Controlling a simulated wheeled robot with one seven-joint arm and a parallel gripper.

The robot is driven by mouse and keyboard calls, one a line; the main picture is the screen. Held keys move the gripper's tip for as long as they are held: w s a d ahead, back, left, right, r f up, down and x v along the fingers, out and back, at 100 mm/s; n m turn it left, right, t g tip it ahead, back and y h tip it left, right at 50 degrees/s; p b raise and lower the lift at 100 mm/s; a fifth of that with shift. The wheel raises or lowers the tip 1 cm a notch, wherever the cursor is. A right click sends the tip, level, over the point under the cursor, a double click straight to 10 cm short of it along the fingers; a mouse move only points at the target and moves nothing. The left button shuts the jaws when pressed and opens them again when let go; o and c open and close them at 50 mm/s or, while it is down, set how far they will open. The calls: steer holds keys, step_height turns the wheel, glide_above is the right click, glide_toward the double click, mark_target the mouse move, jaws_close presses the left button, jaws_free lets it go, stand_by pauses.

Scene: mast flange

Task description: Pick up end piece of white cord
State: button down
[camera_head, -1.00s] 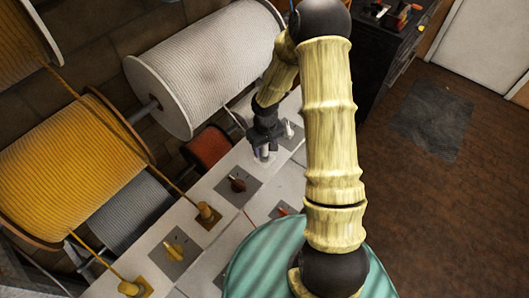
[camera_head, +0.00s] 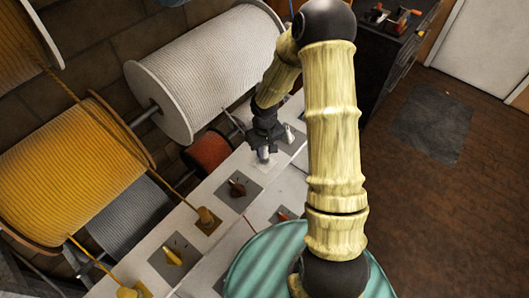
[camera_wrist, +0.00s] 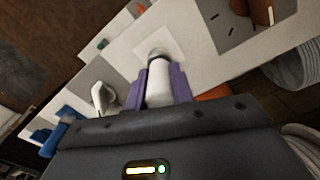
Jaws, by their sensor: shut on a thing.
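The white cord's end piece (camera_wrist: 159,87) is a pale, rounded plug standing at a light square plate on the counter. My gripper (camera_wrist: 162,90) is around it, with its two purple fingers closed on its sides in the wrist view. In the head view my gripper (camera_head: 264,150) is at the far end of the row of plates, and the end piece (camera_head: 263,154) shows just below it. The large spool of white cord (camera_head: 205,75) is behind and left of my gripper. I cannot tell whether the end piece is clear of its plate.
A white selector knob (camera_wrist: 104,97) sits close beside my gripper. Yellow (camera_head: 75,170) and red (camera_head: 209,150) spools are at left. Floor at right (camera_head: 440,210) is open.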

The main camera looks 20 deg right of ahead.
step_height(320, 180, up, 9)
steer(key=shift+f+b, duration=0.15)
steer(key=shift+b, duration=0.6)
